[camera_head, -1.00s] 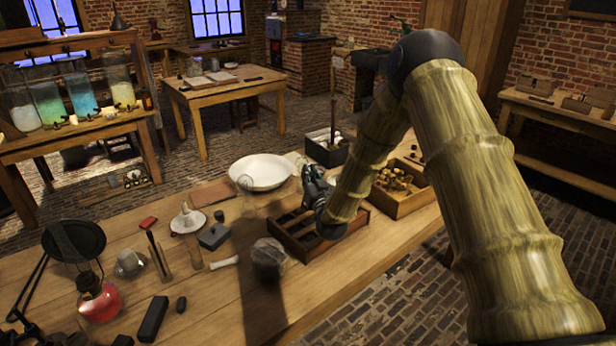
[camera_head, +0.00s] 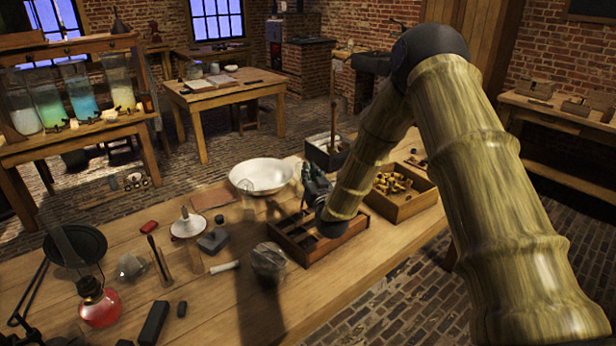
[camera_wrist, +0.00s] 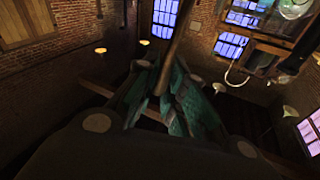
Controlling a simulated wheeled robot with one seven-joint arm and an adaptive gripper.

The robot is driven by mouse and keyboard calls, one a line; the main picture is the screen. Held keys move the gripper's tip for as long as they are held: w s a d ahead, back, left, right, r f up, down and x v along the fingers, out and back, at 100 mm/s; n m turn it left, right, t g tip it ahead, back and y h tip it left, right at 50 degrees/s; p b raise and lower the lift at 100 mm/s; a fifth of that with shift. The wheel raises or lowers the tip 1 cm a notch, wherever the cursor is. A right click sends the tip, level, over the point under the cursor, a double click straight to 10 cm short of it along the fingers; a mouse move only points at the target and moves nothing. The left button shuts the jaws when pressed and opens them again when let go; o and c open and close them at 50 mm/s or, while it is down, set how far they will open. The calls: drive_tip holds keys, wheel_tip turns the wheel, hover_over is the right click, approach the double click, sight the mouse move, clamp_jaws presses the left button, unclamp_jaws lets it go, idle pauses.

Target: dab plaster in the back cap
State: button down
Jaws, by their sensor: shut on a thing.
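My gripper (camera_head: 314,176) is over the compartmented wooden tray (camera_head: 290,250) on the workbench, seen partly behind my forearm. In the wrist view its green-dark fingers (camera_wrist: 164,92) are closed around a slim brown wooden rod (camera_wrist: 178,38), which runs up out of the frame. The rod's other end is hidden. In the head view an upright brown stick (camera_head: 333,105) stands over the dark box behind the gripper; I cannot tell whether it is the held rod. The back cap and any plaster cannot be made out with certainty. A white basin (camera_head: 262,174) lies left of the gripper.
A wooden box of brass pieces (camera_head: 404,207) stands right of my forearm. A glass jar (camera_head: 268,258), a grey block (camera_head: 213,240), a white dish (camera_head: 188,226) and a red lamp (camera_head: 99,305) stand to the left. The bench front is mostly clear.

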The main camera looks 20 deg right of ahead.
drive_tip(key=shift+r+p, duration=0.85)
drive_tip(key=shift+r, duration=1.65)
